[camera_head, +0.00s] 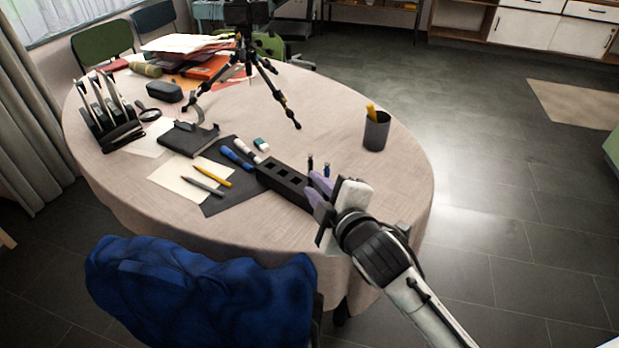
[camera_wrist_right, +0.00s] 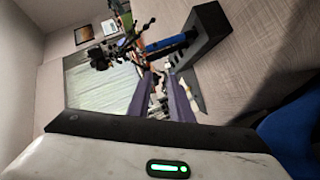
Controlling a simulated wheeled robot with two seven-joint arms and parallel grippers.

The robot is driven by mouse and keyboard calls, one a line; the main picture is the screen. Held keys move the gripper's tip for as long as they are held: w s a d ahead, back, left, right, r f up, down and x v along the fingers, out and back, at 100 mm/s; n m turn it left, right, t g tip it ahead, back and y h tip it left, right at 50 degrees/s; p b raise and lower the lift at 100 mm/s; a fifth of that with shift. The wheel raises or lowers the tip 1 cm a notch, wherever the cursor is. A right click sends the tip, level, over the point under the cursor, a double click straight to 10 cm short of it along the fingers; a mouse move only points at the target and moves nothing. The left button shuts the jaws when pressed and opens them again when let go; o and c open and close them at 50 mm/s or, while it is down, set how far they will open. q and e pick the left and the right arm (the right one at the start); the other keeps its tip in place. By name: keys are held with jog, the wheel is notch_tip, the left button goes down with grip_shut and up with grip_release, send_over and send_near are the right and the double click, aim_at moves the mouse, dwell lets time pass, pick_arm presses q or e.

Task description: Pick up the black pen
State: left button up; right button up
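A black block-shaped pen holder (camera_head: 283,182) lies near the front right of the table, with square openings in its top. I cannot tell whether the fingers touch a pen. My left gripper is out of view.
A grey cup (camera_head: 376,132) with a yellow item stands right of the holder. A blue marker (camera_head: 236,158), yellow pencil (camera_head: 213,176) and grey pencil (camera_head: 203,181) lie left. A tripod (camera_head: 266,75) stands behind. A blue-draped chair (camera_head: 200,290) is in front.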

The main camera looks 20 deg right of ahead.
aim_at(309, 180)
jog(key=w+f+n+g+h, duration=0.1)
jog(key=w+n+h, duration=0.1)
jog(key=n, duration=0.3)
jog(key=w+f+n+g+h+b, duration=0.1)
jog(key=w+f+n+h, duration=0.1)
jog(key=w+n+h, duration=0.1)
jog(key=w+d+f+n+g+h+b, duration=0.1)
jog(key=w+f+n+h, duration=0.1)
jog(key=n, duration=0.5)
jog(key=shift+w+d+f+h, duration=0.15)
jog(key=shift+w+h, duration=0.35)
jog(key=shift+h, duration=0.4)
jog(key=shift+g, duration=0.3)
jog(key=x, duration=0.5)
jog(key=shift+w+d+b, duration=0.1)
jog(key=shift+w+b, duration=0.3)
jog(key=shift+w, duration=0.05)
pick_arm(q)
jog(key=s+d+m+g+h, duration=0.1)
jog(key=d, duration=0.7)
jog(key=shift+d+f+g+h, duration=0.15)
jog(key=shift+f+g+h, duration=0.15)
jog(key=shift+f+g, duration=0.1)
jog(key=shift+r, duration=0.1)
pick_arm(e)
grip_shut()
